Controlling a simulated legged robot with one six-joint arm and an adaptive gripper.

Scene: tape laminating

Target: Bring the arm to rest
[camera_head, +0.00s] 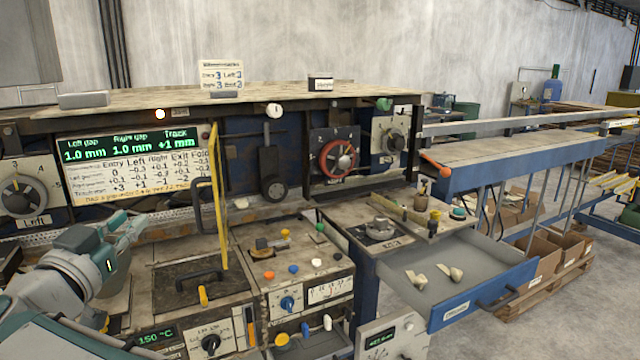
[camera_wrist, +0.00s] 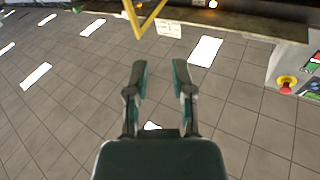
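My arm shows at the lower left of the head view, in front of the machine's left side. My gripper (camera_wrist: 160,80) shows in the wrist view with its two dark green fingers spread apart. Nothing is between the fingers, and grey tiled floor (camera_wrist: 70,110) lies behind them.
A yellow-edged panel (camera_head: 218,200) stands upright right of my arm. The machine has a display (camera_head: 125,160), a red handwheel (camera_head: 338,158) and several knobs. An open drawer (camera_head: 490,265) juts out at the right. A red button (camera_wrist: 287,83) shows in the wrist view.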

